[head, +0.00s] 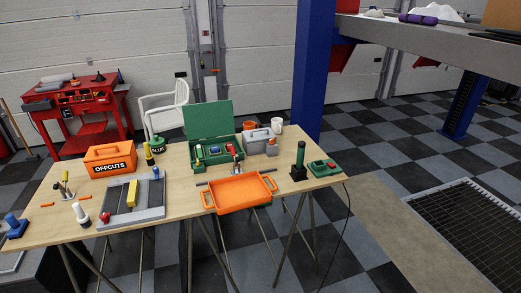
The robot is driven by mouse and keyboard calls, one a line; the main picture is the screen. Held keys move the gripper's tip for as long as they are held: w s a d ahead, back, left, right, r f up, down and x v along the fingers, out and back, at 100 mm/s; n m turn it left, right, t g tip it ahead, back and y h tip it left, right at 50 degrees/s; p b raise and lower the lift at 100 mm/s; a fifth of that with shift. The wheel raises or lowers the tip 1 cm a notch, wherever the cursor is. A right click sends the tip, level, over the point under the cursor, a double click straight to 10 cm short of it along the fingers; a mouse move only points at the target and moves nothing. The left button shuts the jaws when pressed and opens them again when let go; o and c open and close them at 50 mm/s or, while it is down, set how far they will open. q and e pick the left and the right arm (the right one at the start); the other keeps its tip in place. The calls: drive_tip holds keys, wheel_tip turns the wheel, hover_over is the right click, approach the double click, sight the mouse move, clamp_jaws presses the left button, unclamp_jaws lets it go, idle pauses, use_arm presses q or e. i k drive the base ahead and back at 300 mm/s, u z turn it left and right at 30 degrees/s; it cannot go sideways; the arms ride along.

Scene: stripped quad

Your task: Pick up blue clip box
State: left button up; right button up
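A small blue box-like item (214,149) lies inside the open green case (206,161) at the back middle of the table. It may be the blue clip box, but it is too small to tell for sure. Another blue object (13,221) stands at the table's far left end, and its shape is unclear. Neither of my grippers shows in the head view.
A blue post (313,70) rises behind.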

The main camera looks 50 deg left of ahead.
sight(214, 149)
drive_tip(key=z, duration=0.1)
drive_tip(key=i, duration=0.65)
drive_tip(key=u, duration=2)
